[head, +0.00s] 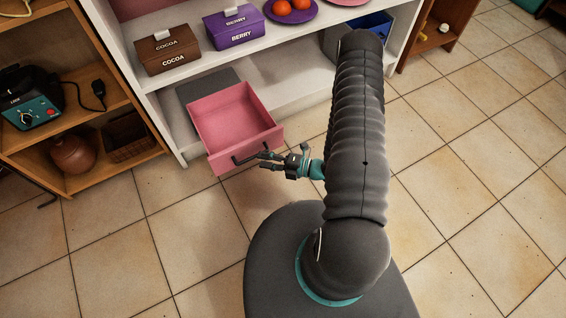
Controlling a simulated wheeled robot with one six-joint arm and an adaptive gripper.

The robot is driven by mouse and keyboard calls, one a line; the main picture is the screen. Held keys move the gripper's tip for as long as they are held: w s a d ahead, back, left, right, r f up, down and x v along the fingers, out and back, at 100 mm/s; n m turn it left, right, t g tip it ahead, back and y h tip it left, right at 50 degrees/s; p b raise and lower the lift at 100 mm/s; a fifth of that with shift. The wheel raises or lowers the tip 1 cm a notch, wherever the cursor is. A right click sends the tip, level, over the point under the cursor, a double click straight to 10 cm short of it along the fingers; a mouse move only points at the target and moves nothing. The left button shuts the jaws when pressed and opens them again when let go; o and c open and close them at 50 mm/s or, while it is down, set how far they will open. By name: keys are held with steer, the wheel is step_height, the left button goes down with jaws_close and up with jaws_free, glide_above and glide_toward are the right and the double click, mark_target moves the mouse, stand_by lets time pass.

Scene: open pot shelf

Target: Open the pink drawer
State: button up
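The pink drawer (232,115) is pulled out from a grey housing on the lower level of the white shelf. Its empty inside shows from above. A dark bar handle (240,159) is on its front. My gripper (265,160) is at the right part of the handle, in front of the drawer face. Its fingers and the handle are both dark and overlap, so I cannot tell whether the fingers are closed on the bar or only beside it.
Above the drawer stand a brown cocoa box (167,52), a purple berry box (234,27) and a purple plate (292,14) with orange fruits. A blue bin (372,24) is partly behind my arm. A wooden shelf (95,90) stands left. Tiled floor (150,235) in front is clear.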

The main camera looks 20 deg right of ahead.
steer(key=f+v, duration=0.1)
steer(key=v, duration=0.5)
steer(key=shift+s+d+r, duration=0.25)
steer(key=shift+d+r, duration=0.05)
steer(key=shift+r, duration=0.25)
